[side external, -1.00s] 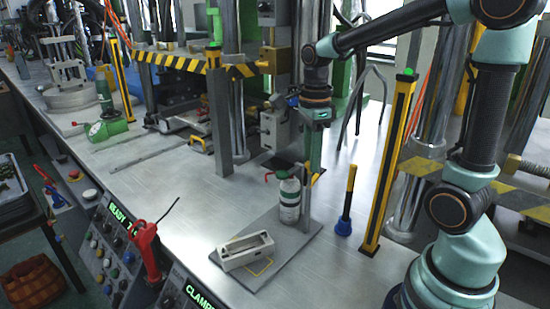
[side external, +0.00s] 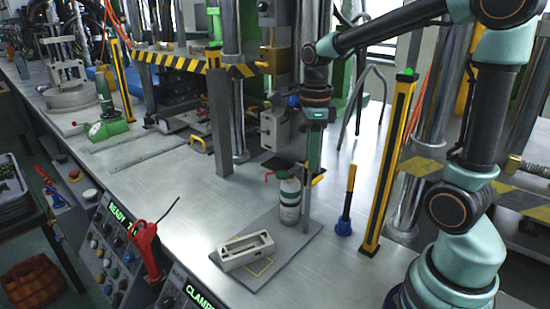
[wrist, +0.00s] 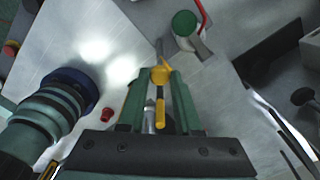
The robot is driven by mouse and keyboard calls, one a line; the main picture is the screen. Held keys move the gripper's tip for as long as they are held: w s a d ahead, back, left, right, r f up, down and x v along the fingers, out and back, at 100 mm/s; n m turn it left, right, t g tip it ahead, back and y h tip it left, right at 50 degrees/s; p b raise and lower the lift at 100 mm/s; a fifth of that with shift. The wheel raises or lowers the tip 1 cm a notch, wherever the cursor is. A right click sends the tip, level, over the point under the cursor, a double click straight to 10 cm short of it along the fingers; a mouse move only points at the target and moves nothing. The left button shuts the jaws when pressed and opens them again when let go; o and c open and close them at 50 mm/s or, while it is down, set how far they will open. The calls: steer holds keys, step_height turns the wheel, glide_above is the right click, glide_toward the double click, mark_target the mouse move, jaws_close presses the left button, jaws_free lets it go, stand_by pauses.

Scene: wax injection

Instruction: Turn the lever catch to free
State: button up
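The lever catch (wrist: 160,75) is a yellow lever with a rounded hub and a straight handle pointing toward my gripper in the wrist view. In the side view a small yellow part of it (side external: 317,180) shows by the top of a thin grey post, beside a canister. My gripper (wrist: 160,82) points down there, its two green fingers apart on either side of the yellow lever. Gaps show between the lever and both fingers. In the side view my gripper (side external: 314,168) partly hides the catch, and any contact cannot be told.
The white and green canister (side external: 289,202) with a red handle stands close left of the post on a grey plate (side external: 285,262). A pale mould block (side external: 246,250) lies in front. A yellow-handled tool (side external: 347,200) and a yellow-black post (side external: 388,175) stand to the right.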

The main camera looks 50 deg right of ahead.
steer(key=o, duration=0.4)
steer(key=shift+c, duration=0.2)
steer(key=shift+r, duration=0.1)
step_height(320, 180, up, 12)
stand_by(0.4)
steer(key=s+a+f+n+t, duration=0.2)
steer(key=a+f+n, duration=0.1)
steer(key=n, duration=1)
steer(key=s+a+f+n+t, duration=0.2)
steer(key=a+f+n+t, duration=0.1)
steer(key=n, duration=1.1)
step_height(320, 180, down, 2)
steer(key=shift+s+a+t, duration=0.3)
steer(key=shift+s+a, duration=0.1)
steer(key=shift+a, duration=0.05)
